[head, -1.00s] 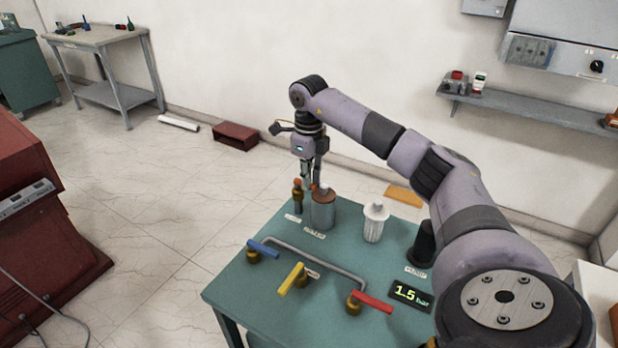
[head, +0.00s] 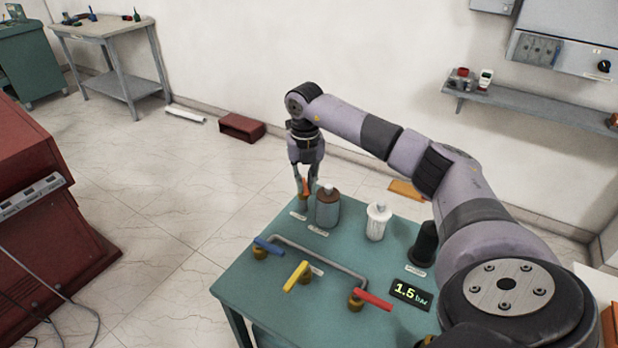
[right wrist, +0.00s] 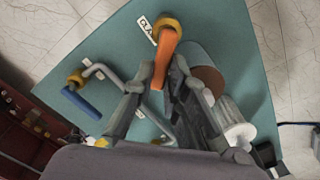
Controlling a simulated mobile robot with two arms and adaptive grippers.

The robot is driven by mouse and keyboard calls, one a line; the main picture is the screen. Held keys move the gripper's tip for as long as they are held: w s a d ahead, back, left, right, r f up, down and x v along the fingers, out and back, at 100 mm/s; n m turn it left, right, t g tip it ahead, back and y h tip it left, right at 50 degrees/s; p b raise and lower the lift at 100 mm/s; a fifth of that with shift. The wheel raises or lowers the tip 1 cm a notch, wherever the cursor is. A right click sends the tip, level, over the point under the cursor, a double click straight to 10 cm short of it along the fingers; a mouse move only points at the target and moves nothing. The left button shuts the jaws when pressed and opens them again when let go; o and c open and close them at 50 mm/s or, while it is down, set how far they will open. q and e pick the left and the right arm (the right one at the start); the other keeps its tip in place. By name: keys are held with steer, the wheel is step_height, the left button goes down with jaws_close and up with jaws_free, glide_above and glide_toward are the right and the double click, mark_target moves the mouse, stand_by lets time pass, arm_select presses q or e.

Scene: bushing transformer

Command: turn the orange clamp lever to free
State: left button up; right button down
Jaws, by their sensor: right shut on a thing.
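The orange clamp lever (head: 305,187) sits on a brass post (head: 302,203) at the far left corner of the green table (head: 235,287). In the right wrist view the orange lever (right wrist: 163,58) runs from its brass base (right wrist: 170,24) down between my fingers. My right gripper (head: 306,183) reaches down from above and is shut on the lever. The same gripper (right wrist: 163,75) shows a finger on each side of it. The fingers hide part of the lever. My left gripper is not in view.
A grey can with a brown top (head: 327,210) stands close beside the clamp. Blue (head: 268,246), yellow (head: 296,277) and red (head: 373,299) valve handles and a 1.5 bar display (head: 411,293) are nearer.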

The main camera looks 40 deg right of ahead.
steer(key=shift+w+a+r+m+p, duration=0.1)
steer(key=shift+w+a+m+p, duration=0.2)
steer(key=shift+m, duration=1.1)
steer(key=shift+w+a+f+m+p, duration=0.15)
steer(key=shift+w+m+p, duration=0.25)
steer(key=shift+m, duration=1)
steer(key=shift+w+a+r+m+p, duration=0.15)
steer(key=shift+w+a+m+p, duration=0.15)
steer(key=shift+m, duration=1.1)
steer(key=c, duration=1.6)
jaws_free()
step_height(320, 180, up, 12)
